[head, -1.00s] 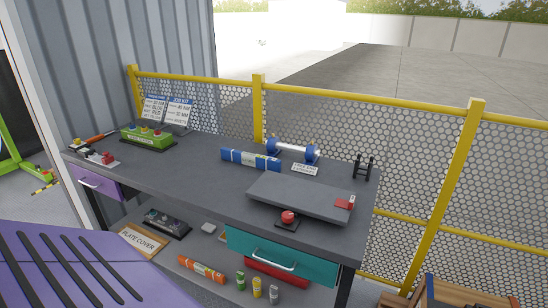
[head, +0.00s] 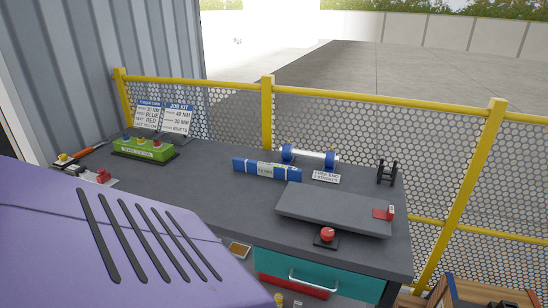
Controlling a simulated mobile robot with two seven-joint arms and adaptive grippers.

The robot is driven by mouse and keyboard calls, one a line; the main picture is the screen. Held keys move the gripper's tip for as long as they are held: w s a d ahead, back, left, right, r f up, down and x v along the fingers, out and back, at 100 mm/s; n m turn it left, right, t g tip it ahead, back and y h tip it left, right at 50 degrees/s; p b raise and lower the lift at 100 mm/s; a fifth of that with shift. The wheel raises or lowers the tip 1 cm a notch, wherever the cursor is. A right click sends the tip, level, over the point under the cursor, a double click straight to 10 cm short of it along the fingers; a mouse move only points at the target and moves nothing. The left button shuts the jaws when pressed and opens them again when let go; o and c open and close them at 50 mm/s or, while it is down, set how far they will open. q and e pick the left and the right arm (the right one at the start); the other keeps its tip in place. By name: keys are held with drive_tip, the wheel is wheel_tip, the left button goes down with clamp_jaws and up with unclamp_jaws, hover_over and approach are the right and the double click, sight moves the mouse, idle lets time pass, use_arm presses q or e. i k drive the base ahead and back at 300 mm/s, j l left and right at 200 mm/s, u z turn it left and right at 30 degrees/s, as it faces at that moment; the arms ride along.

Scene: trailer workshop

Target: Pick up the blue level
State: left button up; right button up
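A long blue bar with a pale label in its middle (head: 267,169), which looks like the blue level, lies flat on the dark grey workbench (head: 225,195). It lies near the back of the bench, in front of the yellow-framed mesh fence. Its label is too small to read surely. Neither my left nor my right gripper is in view, and nothing touches the bar.
A blue-ended cylinder (head: 310,157) stands close behind the bar. A grey plate (head: 335,208) and red button (head: 327,236) are in front right. A green box (head: 143,149) is at left. A purple slotted panel (head: 60,240) covers the lower left.

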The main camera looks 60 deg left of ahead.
sight(256, 168)
drive_tip(key=k+j+z, duration=0.1)
drive_tip(key=j, duration=0.25)
drive_tip(key=k+j+z, duration=0.25)
drive_tip(key=j, duration=0.35)
drive_tip(key=k+j, duration=0.35)
drive_tip(key=j, duration=0.15)
drive_tip(key=k+j, duration=0.3)
drive_tip(key=j, duration=0.15)
drive_tip(key=j+z, duration=0.05)
